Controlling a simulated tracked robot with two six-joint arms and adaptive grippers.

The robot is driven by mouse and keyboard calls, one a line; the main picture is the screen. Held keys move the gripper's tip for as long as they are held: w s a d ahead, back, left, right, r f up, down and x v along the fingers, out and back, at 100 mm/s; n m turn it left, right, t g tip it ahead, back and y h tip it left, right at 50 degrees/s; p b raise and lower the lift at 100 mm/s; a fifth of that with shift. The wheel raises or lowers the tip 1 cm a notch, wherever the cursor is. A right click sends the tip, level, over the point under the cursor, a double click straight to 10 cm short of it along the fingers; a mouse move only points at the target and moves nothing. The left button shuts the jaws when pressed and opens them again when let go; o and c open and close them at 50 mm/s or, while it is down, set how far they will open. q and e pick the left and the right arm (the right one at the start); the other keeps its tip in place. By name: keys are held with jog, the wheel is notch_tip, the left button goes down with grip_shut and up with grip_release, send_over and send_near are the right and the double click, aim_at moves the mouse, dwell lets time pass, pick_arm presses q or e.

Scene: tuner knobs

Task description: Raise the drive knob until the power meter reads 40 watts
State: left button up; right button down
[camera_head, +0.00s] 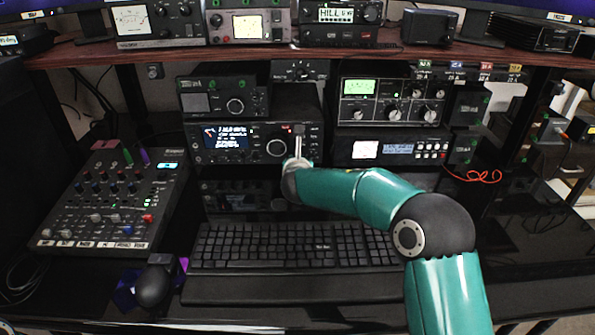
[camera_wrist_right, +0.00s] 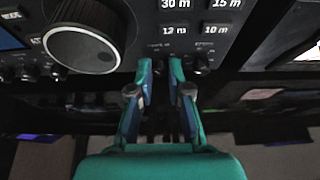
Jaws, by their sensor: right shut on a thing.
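The black transceiver (camera_head: 252,150) stands mid-desk with a blue lit display (camera_head: 226,138) and a large tuning knob (camera_head: 277,147). My right gripper (camera_head: 297,163) reaches its lower right front. In the right wrist view my gripper (camera_wrist_right: 160,62) is shut around a small control under the band buttons, taken to be the drive knob; the fingers hide it and its label is too blurred to read. The large tuning knob (camera_wrist_right: 83,43) is left of the fingers. A white-faced meter (camera_head: 366,150), possibly the power meter, is right of the transceiver; its reading is too small to tell.
Another small knob (camera_wrist_right: 202,65) sits close right of my fingers. A tuner box (camera_head: 390,101) stands right of the transceiver. A keyboard (camera_head: 295,246) lies below my arm, a mixer (camera_head: 115,195) to the left. A shelf (camera_head: 300,60) runs above.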

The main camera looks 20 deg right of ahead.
jog(key=shift+f, duration=0.1)
dwell(0.3)
jog(key=c, duration=1.1)
grip_release()
jog(key=v, duration=1.2)
jog(key=shift+d, duration=0.1)
